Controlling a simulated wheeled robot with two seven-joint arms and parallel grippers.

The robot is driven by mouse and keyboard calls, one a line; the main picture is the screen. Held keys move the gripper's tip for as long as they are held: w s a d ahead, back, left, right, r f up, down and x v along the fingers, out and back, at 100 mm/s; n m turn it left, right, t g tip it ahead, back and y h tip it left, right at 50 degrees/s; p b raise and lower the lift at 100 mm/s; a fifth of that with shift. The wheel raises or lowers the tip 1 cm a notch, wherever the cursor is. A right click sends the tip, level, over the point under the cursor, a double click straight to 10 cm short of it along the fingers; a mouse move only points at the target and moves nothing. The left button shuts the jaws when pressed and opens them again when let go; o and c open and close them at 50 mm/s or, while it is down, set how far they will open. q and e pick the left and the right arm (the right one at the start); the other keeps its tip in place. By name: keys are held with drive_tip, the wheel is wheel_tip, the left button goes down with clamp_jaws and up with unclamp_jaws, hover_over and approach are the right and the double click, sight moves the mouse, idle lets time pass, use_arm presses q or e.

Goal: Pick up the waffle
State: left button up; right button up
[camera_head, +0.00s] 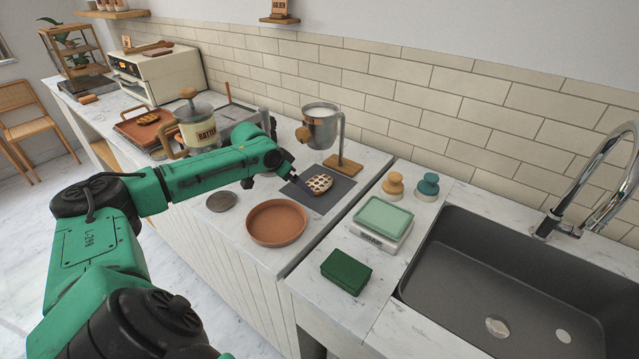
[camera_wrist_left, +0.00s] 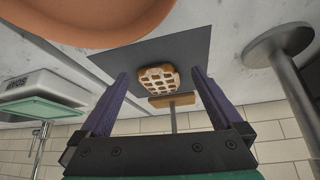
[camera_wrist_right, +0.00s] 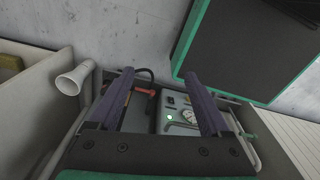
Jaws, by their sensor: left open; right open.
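A golden-brown waffle (camera_head: 319,183) with a grid pattern lies on a dark grey mat (camera_head: 338,191) on the counter in the head view. My left gripper (camera_head: 297,184) is just left of the waffle, its fingers reaching toward it. In the left wrist view the waffle (camera_wrist_left: 158,78) appears between and beyond the two open fingers of my left gripper (camera_wrist_left: 160,85), which are empty. My right gripper (camera_wrist_right: 160,85) is open and empty in its wrist view, away from the counter.
A terracotta dish (camera_head: 277,222) stands in front of the mat, and a dark round disc (camera_head: 222,201) left of it. A metal cup on a wooden-based stand (camera_head: 344,163) stands behind.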

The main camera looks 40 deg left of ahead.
sight(318, 182)
use_arm(q)
drive_tip(key=shift+w+d, duration=0.15)
drive_tip(key=shift+w, duration=0.4)
drive_tip(key=shift+w+d, duration=0.15)
drive_tip(key=shift+w, duration=0.35)
drive_tip(key=shift+w+r, duration=0.1)
drive_tip(key=shift+w, duration=0.25)
drive_tip(key=shift+w+d+f+p, duration=0.1)
drive_tip(key=shift+w+d+p, duration=0.15)
drive_tip(key=shift+w, duration=0.35)
drive_tip(key=shift+w+d+f+p, duration=0.1)
drive_tip(key=shift+w+p, duration=0.25)
drive_tip(key=shift+w, duration=0.2)
drive_tip(key=x, duration=0.3)
drive_tip(key=shift+a, duration=0.1)
drive_tip(key=shift+s+r, duration=0.1)
drive_tip(key=shift+s, duration=0.1)
drive_tip(key=c, duration=1.1)
